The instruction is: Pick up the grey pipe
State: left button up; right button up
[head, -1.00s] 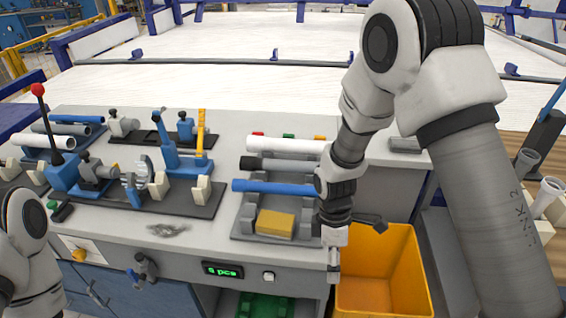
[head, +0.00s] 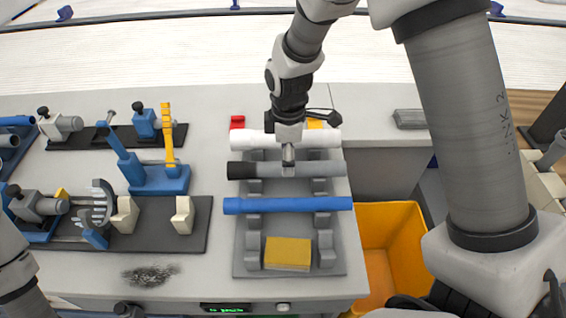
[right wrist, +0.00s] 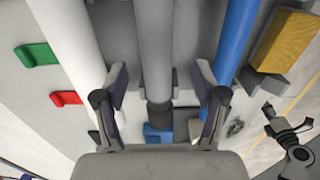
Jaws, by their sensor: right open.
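The grey pipe (head: 325,169), with a black end at its left, lies across the rack (head: 337,262) between a white pipe and a blue pipe. My right gripper (head: 288,166) is over the middle of the grey pipe, pointing down. In the right wrist view the grey pipe (right wrist: 154,50) runs between the two spread fingers of my right gripper (right wrist: 161,76), with a gap on each side. I cannot tell how far the fingertips are above the pipe. My left gripper is out of view.
The white pipe (head: 250,141) lies behind the grey one and the blue pipe (head: 290,204) in front. A yellow block (head: 287,253) sits at the rack's front. A yellow bin (head: 398,235) stands right of the bench. Blue clamp fixtures (head: 157,180) occupy the left.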

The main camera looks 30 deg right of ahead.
jog(key=f, duration=0.4)
jog(key=shift+w+d+f, duration=0.15)
jog(key=shift+w+f, duration=0.15)
jog(key=shift+f, duration=0.1)
jog(key=shift+w+f, duration=0.15)
jog(key=shift+s+r, duration=0.2)
jog(key=shift+s, duration=0.05)
jog(key=shift+c, duration=1)
jog(key=shift+s, duration=0.1)
jog(key=c, duration=1.1)
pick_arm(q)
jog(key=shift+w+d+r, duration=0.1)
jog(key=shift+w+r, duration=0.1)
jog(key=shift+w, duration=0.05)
